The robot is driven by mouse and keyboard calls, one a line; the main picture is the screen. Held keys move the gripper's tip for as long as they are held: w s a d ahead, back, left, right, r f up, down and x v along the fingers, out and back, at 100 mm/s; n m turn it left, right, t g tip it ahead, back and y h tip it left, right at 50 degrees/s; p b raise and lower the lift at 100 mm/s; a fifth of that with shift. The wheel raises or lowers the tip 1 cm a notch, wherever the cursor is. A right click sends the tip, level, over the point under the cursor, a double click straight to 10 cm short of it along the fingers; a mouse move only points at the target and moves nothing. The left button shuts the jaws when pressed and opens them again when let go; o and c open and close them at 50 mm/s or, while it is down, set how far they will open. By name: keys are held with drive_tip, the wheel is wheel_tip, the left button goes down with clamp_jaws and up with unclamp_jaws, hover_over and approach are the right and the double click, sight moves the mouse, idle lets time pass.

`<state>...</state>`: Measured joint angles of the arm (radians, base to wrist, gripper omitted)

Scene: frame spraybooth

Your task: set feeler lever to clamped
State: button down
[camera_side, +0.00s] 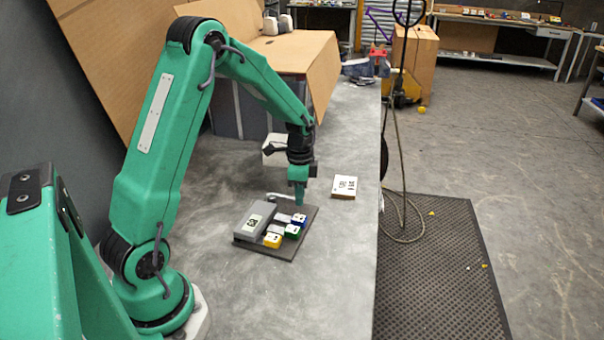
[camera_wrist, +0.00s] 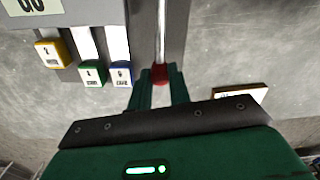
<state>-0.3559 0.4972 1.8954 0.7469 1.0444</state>
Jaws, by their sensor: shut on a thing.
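The feeler lever is a thin metal rod with a red knob (camera_wrist: 160,74), which shows in the wrist view. My gripper (camera_wrist: 158,80) has its two green fingers closed on that red knob. In the side view my gripper (camera_side: 300,199) points down at the far end of the grey device (camera_side: 255,220), and it hides the knob there. The pale rod (camera_side: 280,196) of the lever shows just left of my fingers. The device sits on a dark base plate (camera_side: 262,250). Yellow (camera_side: 273,240), green (camera_side: 292,231) and blue (camera_side: 299,219) labelled blocks stand along its right side.
A small white box with printed marks (camera_side: 344,187) lies to the right of my gripper. A white block (camera_side: 275,150) stands behind it. The bench's right edge is beyond the box. The bench in front of the device is clear.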

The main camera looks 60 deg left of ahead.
drive_tip(key=c, duration=1.3)
unclamp_jaws()
drive_tip(key=shift+r, duration=0.1)
wheel_tip(320, 180, up, 7)
drive_tip(key=shift+r, duration=0.35)
drive_tip(key=shift+d, duration=0.1)
drive_tip(key=shift+s+d+r, duration=0.1)
drive_tip(key=shift+d+r, duration=0.05)
drive_tip(key=shift+r, duration=0.1)
drive_tip(key=s+d+r+n+t, duration=0.2)
drive_tip(key=s+d+r+n, duration=0.1)
drive_tip(key=s+d+r, duration=0.45)
drive_tip(key=s+d+r+n+t, duration=0.3)
drive_tip(key=s+d, duration=0.4)
drive_tip(key=s, duration=0.4)
drive_tip(key=shift+d+r+n+t, duration=0.2)
drive_tip(key=shift+r+n+t, duration=0.1)
drive_tip(key=shift+r+n, duration=0.55)
